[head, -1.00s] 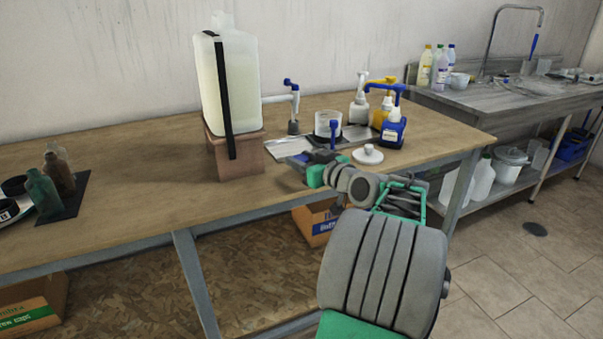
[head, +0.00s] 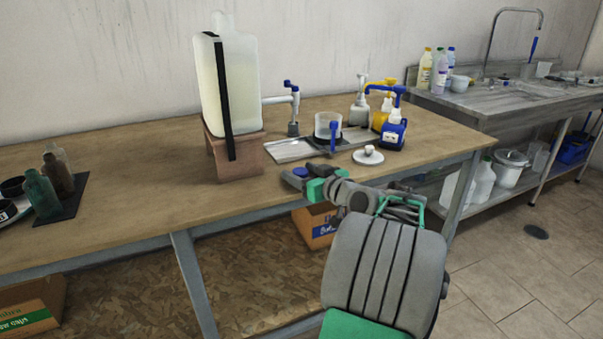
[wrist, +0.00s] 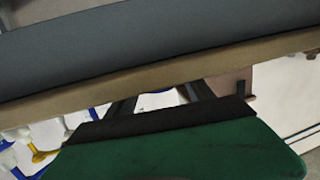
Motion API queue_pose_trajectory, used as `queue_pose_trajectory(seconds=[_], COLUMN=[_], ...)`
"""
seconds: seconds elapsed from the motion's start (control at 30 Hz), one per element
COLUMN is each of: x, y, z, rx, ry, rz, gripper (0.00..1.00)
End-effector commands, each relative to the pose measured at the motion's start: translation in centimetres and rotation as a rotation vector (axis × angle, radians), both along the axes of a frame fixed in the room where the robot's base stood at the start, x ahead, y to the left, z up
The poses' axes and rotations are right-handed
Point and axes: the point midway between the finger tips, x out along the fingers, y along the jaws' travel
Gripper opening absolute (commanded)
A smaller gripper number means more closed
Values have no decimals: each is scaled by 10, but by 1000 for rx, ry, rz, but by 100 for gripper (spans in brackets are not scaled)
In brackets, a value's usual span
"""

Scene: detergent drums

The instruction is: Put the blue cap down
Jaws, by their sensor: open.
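The blue cap (head: 301,172) shows as a small flat blue disc near the front edge of the wooden table (head: 130,200). My gripper (head: 292,180) is open, with its dark fingers right beside the cap. They partly cover it, and I cannot tell whether they touch it or whether it rests fully on the wood. In the wrist view my green gripper body and dark fingers (wrist: 160,103) show near the table edge. A small blue patch shows between the fingers there, too little to identify.
A large translucent drum (head: 240,85) stands on a brown block (head: 238,160) to the left.

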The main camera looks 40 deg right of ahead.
Motion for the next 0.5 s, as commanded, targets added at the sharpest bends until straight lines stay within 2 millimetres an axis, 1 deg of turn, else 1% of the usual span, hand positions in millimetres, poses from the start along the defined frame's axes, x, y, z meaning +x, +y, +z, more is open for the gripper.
queue_pose_trajectory(seconds=[0.1,0.17,0.27,0.4,0.5], x=[0,-7,-27,-65,-89], y=[0,-1,1,4,7], z=[5,5,8,14,18], rx=[0,1,0,0,0], ry=[0,0,0,0,0], rz=[0,-3,-6,-8,-7], gripper=[61,61,61,61,61])
